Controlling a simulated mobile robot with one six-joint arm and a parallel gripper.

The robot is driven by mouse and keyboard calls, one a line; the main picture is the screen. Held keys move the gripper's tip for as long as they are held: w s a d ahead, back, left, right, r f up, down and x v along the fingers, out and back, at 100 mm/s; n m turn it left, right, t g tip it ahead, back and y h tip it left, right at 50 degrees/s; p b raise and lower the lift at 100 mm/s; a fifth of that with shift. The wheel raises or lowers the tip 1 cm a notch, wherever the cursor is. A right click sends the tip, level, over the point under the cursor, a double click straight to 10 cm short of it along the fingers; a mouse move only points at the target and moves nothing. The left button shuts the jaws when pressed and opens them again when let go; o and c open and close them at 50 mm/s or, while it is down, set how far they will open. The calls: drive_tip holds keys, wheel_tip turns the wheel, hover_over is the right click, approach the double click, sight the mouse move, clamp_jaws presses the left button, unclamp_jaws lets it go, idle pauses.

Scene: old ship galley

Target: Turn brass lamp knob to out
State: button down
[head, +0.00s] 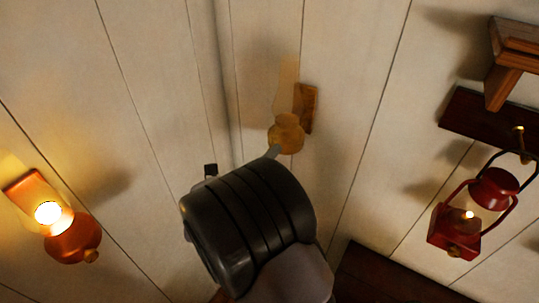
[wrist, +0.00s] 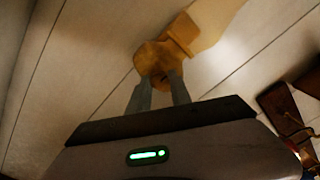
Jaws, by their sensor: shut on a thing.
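The brass lamp (head: 287,136) hangs on a small wooden wall bracket in the middle of the head view. Its chimney looks dull, and I see no bright flame in it. In the wrist view its round brass body (wrist: 152,57) lies just beyond my fingers. My gripper (head: 273,152) reaches up to the lower front of the lamp. In the wrist view my gripper (wrist: 160,80) has its two fingertips close together at the lamp's front, shut on the knob. The knob is mostly hidden between the fingertips, so its angle cannot be told.
A lit copper-coloured lamp (head: 73,240) is on the wall at left. A lit red lantern (head: 455,235) hangs from a dark wooden board at right, below a wooden shelf bracket (head: 512,75). A dark wooden surface (head: 375,280) lies at lower right. The plank wall around the brass lamp is clear.

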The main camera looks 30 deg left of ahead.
drive_tip(key=c, duration=1.2)
unclamp_jaws()
drive_tip(key=shift+w, duration=0.1)
drive_tip(key=shift+o, duration=0.2)
drive_tip(key=s+a, duration=0.1)
drive_tip(key=s, duration=1.6)
drive_tip(key=shift+s+a, duration=0.2)
drive_tip(key=shift+s, duration=0.05)
